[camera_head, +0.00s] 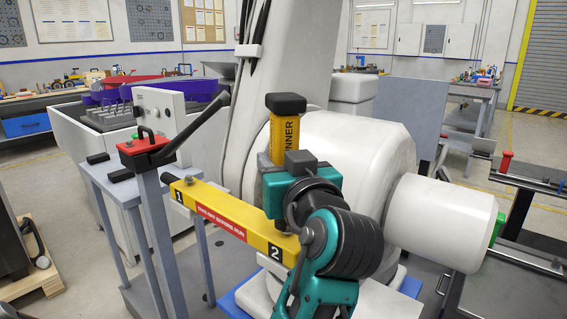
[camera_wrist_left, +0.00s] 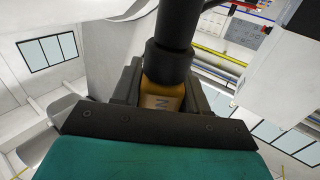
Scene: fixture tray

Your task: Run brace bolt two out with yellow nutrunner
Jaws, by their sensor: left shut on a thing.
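The yellow nutrunner (camera_head: 285,136) stands upright with a black cap on top. My left gripper (camera_head: 292,168) is shut on its body. In the left wrist view the nutrunner (camera_wrist_left: 163,101) shows as a yellow body and dark cylinder between the dark fingers (camera_wrist_left: 160,88). The yellow brace (camera_head: 235,222) runs slantwise, with a red label and the numbers 1 and 2. Bolt one (camera_head: 189,180) shows at its left end. The number 2 is just left of my wrist. Bolt two and the nutrunner's lower end are hidden behind my gripper and wrist, so I cannot tell whether they touch. My right gripper is out of view.
A large white rounded machine housing (camera_head: 360,165) stands close behind the brace. A red-topped post (camera_head: 143,146) with a dark lever rises at the left end. A grey side table (camera_head: 120,188) stands to the left, and a dark rail frame (camera_head: 525,183) to the right.

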